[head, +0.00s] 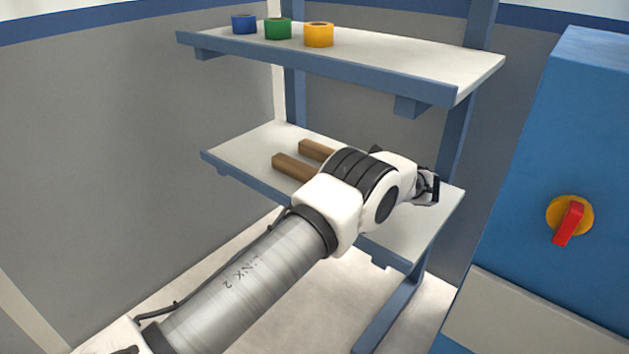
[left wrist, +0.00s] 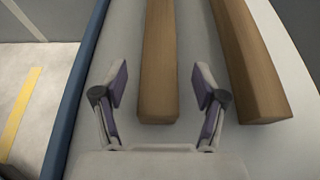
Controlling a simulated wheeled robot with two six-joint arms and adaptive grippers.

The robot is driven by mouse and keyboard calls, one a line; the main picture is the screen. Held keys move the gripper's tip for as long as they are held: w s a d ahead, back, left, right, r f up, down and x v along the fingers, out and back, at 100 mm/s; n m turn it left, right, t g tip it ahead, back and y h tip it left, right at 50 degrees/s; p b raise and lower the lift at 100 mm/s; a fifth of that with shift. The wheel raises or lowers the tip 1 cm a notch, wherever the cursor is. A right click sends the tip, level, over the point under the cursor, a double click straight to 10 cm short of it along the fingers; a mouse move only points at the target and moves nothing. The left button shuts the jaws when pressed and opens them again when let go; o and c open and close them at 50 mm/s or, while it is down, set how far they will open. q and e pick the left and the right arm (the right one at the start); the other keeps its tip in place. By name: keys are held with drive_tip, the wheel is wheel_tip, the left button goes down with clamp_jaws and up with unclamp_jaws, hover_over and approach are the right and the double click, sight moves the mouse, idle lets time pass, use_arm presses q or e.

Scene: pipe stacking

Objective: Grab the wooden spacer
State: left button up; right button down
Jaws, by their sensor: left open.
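Two brown wooden spacers lie side by side on the lower shelf. The nearer one (head: 293,167) and the farther one (head: 316,149) are partly hidden behind my left arm in the head view. In the left wrist view one spacer (left wrist: 158,50) runs lengthwise in the middle, and the other (left wrist: 250,70) lies to its right. My left gripper (left wrist: 160,88) is open, with one finger on each side of the middle spacer and gaps on both sides. I cannot tell how far above the shelf the fingertips are. My right gripper is not in view.
The lower shelf (head: 245,150) has a blue edge and a bare white top around the spacers. The upper shelf (head: 400,60) above it holds blue (head: 244,24), green (head: 278,29) and yellow (head: 319,34) rolls. A blue cabinet (head: 560,130) with a red switch (head: 569,222) stands at the right.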

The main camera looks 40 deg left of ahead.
use_arm(q)
drive_tip(key=x, duration=0.3)
drive_tip(key=shift+d+f, duration=0.1)
drive_tip(key=shift+f, duration=0.1)
drive_tip(key=shift+r, duration=0.1)
clamp_jaws()
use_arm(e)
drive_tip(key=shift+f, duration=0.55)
use_arm(q)
drive_tip(key=shift+r, duration=0.1)
